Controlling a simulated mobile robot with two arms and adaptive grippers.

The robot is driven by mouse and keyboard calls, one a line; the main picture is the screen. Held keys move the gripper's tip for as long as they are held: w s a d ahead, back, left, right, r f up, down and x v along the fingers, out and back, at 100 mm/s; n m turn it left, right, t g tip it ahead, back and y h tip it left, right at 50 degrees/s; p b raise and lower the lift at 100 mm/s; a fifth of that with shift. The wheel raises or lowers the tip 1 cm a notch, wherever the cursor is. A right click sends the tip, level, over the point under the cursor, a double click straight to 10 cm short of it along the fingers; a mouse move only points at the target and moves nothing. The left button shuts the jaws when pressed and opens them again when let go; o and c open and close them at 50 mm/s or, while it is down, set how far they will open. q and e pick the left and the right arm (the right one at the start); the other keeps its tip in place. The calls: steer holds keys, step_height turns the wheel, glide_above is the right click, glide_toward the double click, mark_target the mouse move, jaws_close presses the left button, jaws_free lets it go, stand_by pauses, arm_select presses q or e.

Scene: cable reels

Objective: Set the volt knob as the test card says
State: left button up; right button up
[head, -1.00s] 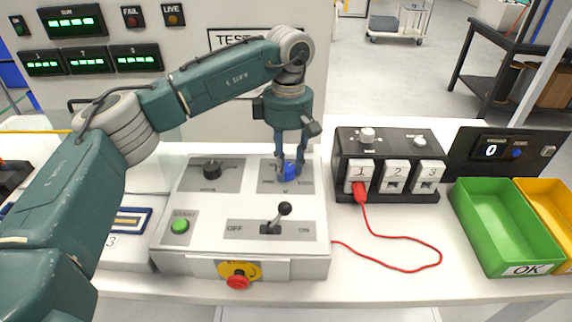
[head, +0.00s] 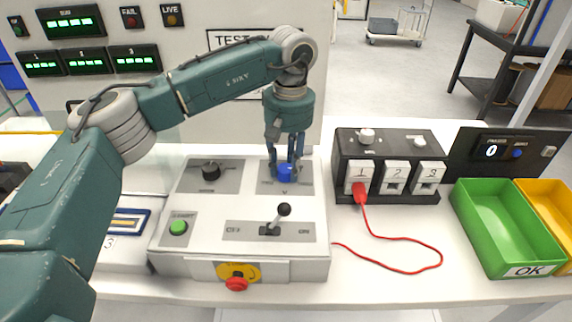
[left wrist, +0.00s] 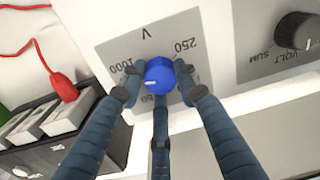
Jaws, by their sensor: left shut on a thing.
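The blue volt knob (head: 286,173) sits on a grey plate (head: 304,185) at the back right of the white control box. My left gripper (head: 286,170) is above it with its fingers down around the knob. In the left wrist view the gripper (left wrist: 158,85) is shut on the blue knob (left wrist: 160,74). A "V" and the marks 1000 and 250 show around it, with another mark partly hidden by a finger. The knob's white mark points to the left of that view. The test card on the back panel (head: 228,40) is mostly hidden behind my left arm. My right gripper is out of view.
A black socket block (head: 384,142) with a red plug (head: 360,192) stands to the right, beside a green bin (head: 487,240).

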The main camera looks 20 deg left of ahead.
mark_target(288, 168)
arm_select(q)
steer(key=shift+r+m, duration=0.15)
steer(key=shift+m, duration=1.35)
steer(key=o, duration=1.2)
steer(key=shift+s, duration=0.1)
steer(key=shift+c, duration=0.2)
step_height(288, 168, up, 12)
steer(key=shift+d, duration=0.2)
